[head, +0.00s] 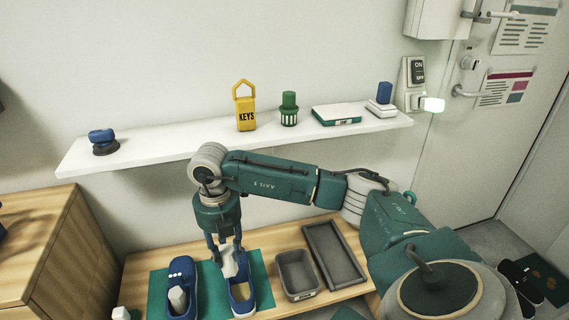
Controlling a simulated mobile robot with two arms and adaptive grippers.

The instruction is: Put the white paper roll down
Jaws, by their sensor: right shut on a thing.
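My right gripper (225,250) points down and is shut on a white paper roll (229,264). The roll is at the opening of the right-hand blue shoe (248,305); I cannot tell how far inside it reaches. The shoe has a tan insole and stands on a green mat (213,282). Another blue shoe (181,270) stands to its left on the mat, with a white roll-like piece (177,299) in its opening. My left gripper is not in view.
A grey bin (297,295) and a grey tray (353,272) stand right of the mat on the wooden bench (150,262). A white wall shelf (190,145) above holds several small items, including a yellow key tag (245,108). A wooden cabinet (75,235) is at left.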

